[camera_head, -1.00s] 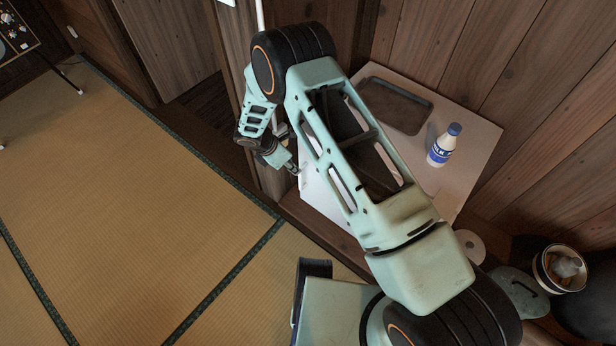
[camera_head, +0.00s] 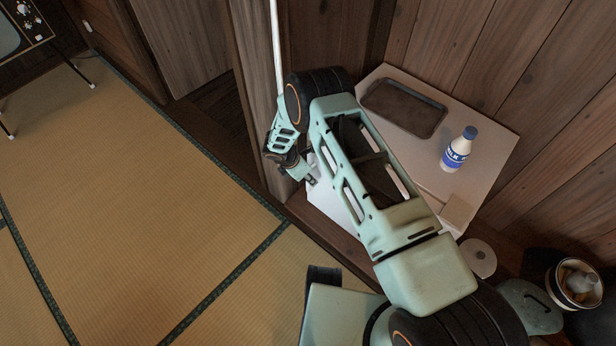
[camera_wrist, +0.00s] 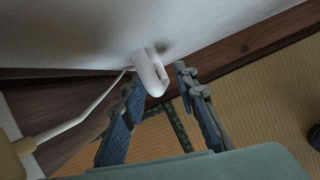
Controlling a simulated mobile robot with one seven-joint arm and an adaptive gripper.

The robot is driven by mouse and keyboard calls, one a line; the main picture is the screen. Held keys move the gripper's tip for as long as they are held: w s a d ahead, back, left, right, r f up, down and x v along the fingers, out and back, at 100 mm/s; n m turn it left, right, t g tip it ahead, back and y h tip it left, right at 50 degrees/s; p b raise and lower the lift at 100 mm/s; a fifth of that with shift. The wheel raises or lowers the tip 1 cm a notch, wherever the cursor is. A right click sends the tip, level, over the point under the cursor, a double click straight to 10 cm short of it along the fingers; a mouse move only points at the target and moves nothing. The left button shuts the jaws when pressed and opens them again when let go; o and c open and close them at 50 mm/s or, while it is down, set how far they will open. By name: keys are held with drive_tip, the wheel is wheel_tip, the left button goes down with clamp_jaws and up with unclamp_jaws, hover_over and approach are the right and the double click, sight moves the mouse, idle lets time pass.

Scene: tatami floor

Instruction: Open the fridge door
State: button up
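The fridge (camera_head: 478,107) is a low white box against the wooden wall, seen mostly from above. My arm hides much of its front in the head view. In the wrist view its white door face (camera_wrist: 90,30) fills the top, with a white curved handle (camera_wrist: 150,75) standing out from it. My gripper (camera_wrist: 158,80) is open, one finger on each side of the handle's line, with the handle's end near and between the fingertips. I cannot tell whether they touch it. In the head view my gripper (camera_head: 312,180) is beside the fridge front.
A dark tray (camera_head: 404,108) and a milk bottle (camera_head: 458,150) stand on the fridge top. A pot (camera_head: 573,283) and a lid (camera_head: 530,306) are at the lower right. A wooden post (camera_head: 258,90) stands close left of my arm. Tatami floor (camera_head: 130,200) is clear at left.

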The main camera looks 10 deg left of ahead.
drive_tip(key=shift+c, duration=0.3)
clamp_jaws()
drive_tip(key=shift+s, duration=0.1)
